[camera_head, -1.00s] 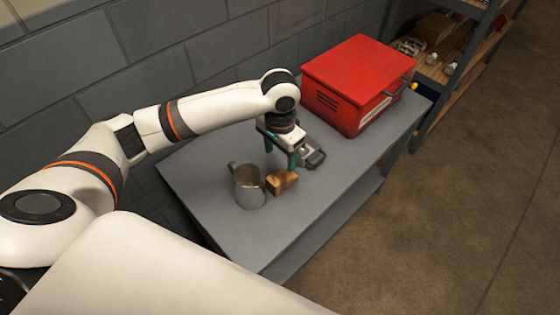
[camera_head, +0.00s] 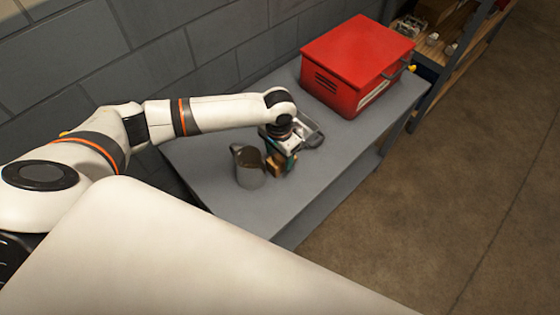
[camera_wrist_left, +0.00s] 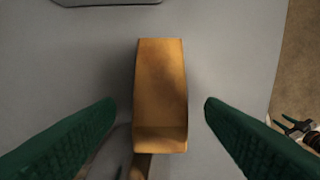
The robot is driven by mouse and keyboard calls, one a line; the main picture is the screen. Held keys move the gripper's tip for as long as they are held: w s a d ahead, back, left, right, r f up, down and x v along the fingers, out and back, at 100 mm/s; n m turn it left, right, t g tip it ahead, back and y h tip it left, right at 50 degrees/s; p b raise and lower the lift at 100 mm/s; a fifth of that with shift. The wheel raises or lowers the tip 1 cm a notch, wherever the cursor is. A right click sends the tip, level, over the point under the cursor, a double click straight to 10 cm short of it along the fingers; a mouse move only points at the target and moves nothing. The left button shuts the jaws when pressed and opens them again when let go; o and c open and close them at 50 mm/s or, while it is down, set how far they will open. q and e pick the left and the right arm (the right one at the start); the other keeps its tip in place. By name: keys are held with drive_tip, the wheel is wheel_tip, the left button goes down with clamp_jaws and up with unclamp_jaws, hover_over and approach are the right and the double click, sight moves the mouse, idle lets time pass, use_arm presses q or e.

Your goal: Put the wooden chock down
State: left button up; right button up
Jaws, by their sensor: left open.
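The wooden chock (camera_head: 275,163) sits on the grey table (camera_head: 215,190), just right of the metal mug (camera_head: 248,167). In the left wrist view the chock (camera_wrist_left: 161,90) lies between the two green fingers, with a gap on either side. My left gripper (camera_head: 281,166) is over the chock, pointing down, and partly hides it in the head view. In the wrist view the left gripper (camera_wrist_left: 160,108) is open and does not touch the chock. My right gripper is not in view.
A red box (camera_head: 355,60) stands at the back of the table. A grey tray-like thing (camera_head: 312,133) lies just behind the gripper. A shelf (camera_head: 455,60) stands beyond the table at the right. The table's front part is clear.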

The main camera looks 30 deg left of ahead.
sight(279, 159)
use_arm(q)
drive_tip(key=shift+f, duration=1.45)
drive_tip(key=c, duration=1.2)
wheel_tip(279, 159, up, 18)
drive_tip(key=p, duration=0.1)
drive_tip(key=s+d+r+n, duration=0.2)
drive_tip(key=s+r+n, duration=0.1)
drive_tip(key=s, duration=0.6)
drive_tip(key=shift+d+r+n, duration=0.4)
drive_tip(key=shift+r, duration=0.5)
